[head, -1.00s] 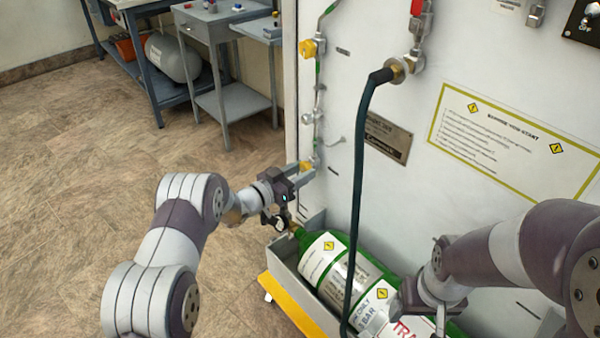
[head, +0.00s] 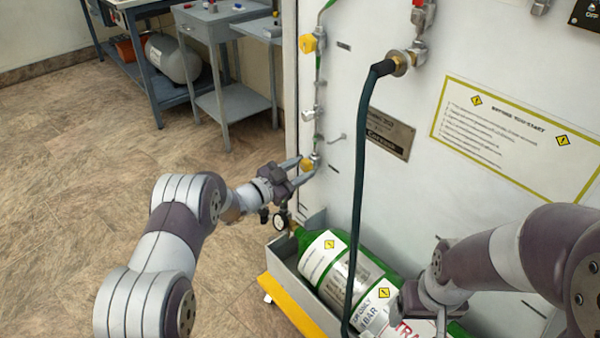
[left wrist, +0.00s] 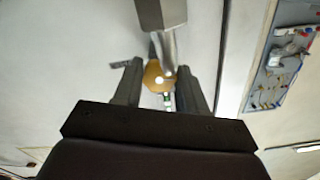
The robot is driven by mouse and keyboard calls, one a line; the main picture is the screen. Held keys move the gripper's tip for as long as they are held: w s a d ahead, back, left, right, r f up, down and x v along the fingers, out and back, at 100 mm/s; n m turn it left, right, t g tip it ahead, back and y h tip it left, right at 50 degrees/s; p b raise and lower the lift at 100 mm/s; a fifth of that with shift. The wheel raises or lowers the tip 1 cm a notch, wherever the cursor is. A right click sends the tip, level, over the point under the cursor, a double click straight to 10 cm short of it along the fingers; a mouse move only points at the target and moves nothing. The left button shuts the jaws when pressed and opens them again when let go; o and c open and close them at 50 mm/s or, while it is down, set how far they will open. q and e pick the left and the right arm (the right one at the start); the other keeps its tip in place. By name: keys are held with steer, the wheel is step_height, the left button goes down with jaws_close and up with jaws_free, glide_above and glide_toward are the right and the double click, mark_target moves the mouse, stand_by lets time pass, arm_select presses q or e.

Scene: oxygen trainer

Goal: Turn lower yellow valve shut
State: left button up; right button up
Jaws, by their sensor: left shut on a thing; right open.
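The lower yellow valve (head: 307,165) sits on the thin pipe at the left edge of the white panel. My left gripper (head: 304,166) is shut on it, with a finger on either side of the knob. In the left wrist view the yellow knob (left wrist: 156,78) lies between the two dark fingers (left wrist: 160,82), and a metal fitting partly covers it. My right gripper (head: 428,300) is low at the right, over the green cylinder. Its fingers are hard to make out.
An upper yellow valve (head: 308,43) is higher on the same pipe. A dark hose (head: 358,190) hangs in front of the panel (head: 420,215). A green cylinder (head: 318,255) lies in a grey tray below, with a gauge (head: 281,221) near its neck. The floor at left is clear.

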arm_select(q)
steer(key=shift+m+b, duration=0.35)
steer(key=shift+m, duration=0.65)
arm_select(e)
steer(key=shift+f, duration=0.5)
arm_select(q)
steer(key=o, duration=1.1)
steer(key=shift+c, duration=0.2)
steer(key=p+v, duration=0.2)
steer(key=v, duration=1)
steer(key=shift+s+a+p, duration=0.2)
steer(key=shift+a+p, duration=0.05)
steer(key=shift+p, duration=0.15)
arm_select(e)
step_height(320, 180, up, 3)
steer(key=shift+f, duration=0.1)
arm_select(q)
steer(key=shift+r, duration=0.1)
